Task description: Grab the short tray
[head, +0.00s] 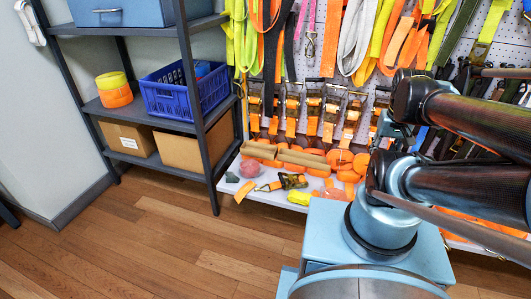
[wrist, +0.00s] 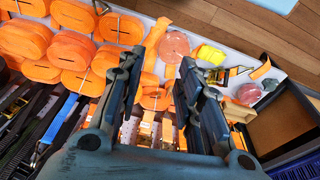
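No thing in view is plainly a short tray. The nearest in look is a low blue plastic crate (head: 172,100) with slatted sides on the middle shelf, with a blue item inside; part of its blue edge may show at the lower right of the wrist view (wrist: 302,168). My gripper (wrist: 160,65) is open and empty in the wrist view, its two dark fingers apart above the orange strap rolls. In the head view my arm crosses the right side, and I cannot make out the fingertips. The crate is well apart from my gripper.
A dark metal shelf (head: 188,62) holds a blue box (head: 120,12), orange and yellow rolls (head: 114,92) and cardboard boxes (head: 190,152). Straps hang on the pegboard (head: 312,65). Orange rolls (wrist: 78,50) crowd the low white ledge. The wooden floor (head: 150,235) in front is clear.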

